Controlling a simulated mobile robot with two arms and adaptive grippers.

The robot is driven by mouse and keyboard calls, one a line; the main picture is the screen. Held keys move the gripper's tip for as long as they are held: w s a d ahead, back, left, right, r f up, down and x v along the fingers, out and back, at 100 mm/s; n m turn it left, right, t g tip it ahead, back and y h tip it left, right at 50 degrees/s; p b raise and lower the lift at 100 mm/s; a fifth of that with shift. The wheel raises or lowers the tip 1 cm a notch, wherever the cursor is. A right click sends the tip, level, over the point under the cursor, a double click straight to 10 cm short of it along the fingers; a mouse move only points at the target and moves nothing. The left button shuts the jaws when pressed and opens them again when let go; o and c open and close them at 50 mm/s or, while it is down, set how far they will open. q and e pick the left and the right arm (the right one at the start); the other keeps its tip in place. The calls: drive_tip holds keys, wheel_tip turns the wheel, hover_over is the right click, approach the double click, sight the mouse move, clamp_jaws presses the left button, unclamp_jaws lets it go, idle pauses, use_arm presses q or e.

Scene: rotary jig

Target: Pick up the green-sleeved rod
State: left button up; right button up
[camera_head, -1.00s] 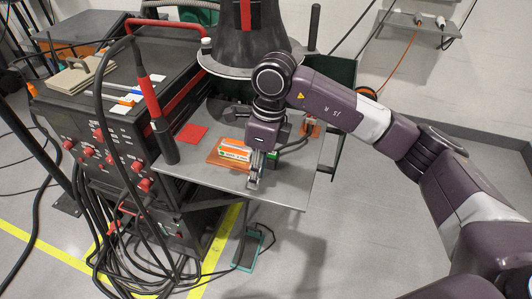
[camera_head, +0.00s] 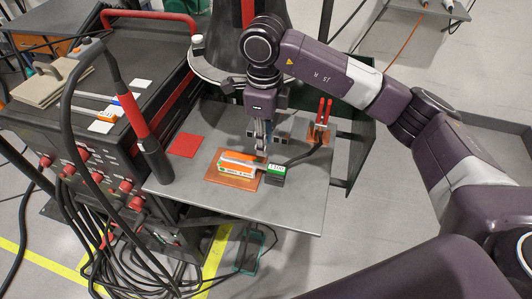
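A green sleeve with white markings (camera_head: 277,169) lies on the steel table, at the right end of a slim grey rod (camera_head: 239,161). It appears to be the green-sleeved rod. The rod lies across an orange and white pack (camera_head: 232,170) on a copper-coloured plate (camera_head: 221,181). My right gripper (camera_head: 263,153) points down just behind the sleeve, near the rod. Its fingers look close together, but their gap is too small to judge. No held object is visible. My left gripper is not in view.
A red square (camera_head: 185,145) lies left on the steel table (camera_head: 290,206). A holder with red prongs (camera_head: 323,120) stands at the back right, and a black cable runs to a dark block (camera_head: 275,181). A black machine (camera_head: 95,88) with red knobs stands left.

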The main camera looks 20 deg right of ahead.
sight(250, 164)
drive_tip(key=f+p, duration=0.1)
drive_tip(key=f, duration=0.1)
drive_tip(key=f+p, duration=0.1)
drive_tip(key=f, duration=0.1)
drive_tip(key=f+p, duration=0.1)
drive_tip(key=f, duration=0.1)
drive_tip(key=shift+s+a+f, duration=0.1)
drive_tip(key=shift+a+f, duration=0.2)
drive_tip(key=shift+a, duration=0.1)
drive_tip(key=shift+f, duration=0.45)
drive_tip(key=c, duration=0.5)
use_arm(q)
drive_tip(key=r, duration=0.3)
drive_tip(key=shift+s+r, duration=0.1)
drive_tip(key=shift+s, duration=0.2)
use_arm(e)
clamp_jaws()
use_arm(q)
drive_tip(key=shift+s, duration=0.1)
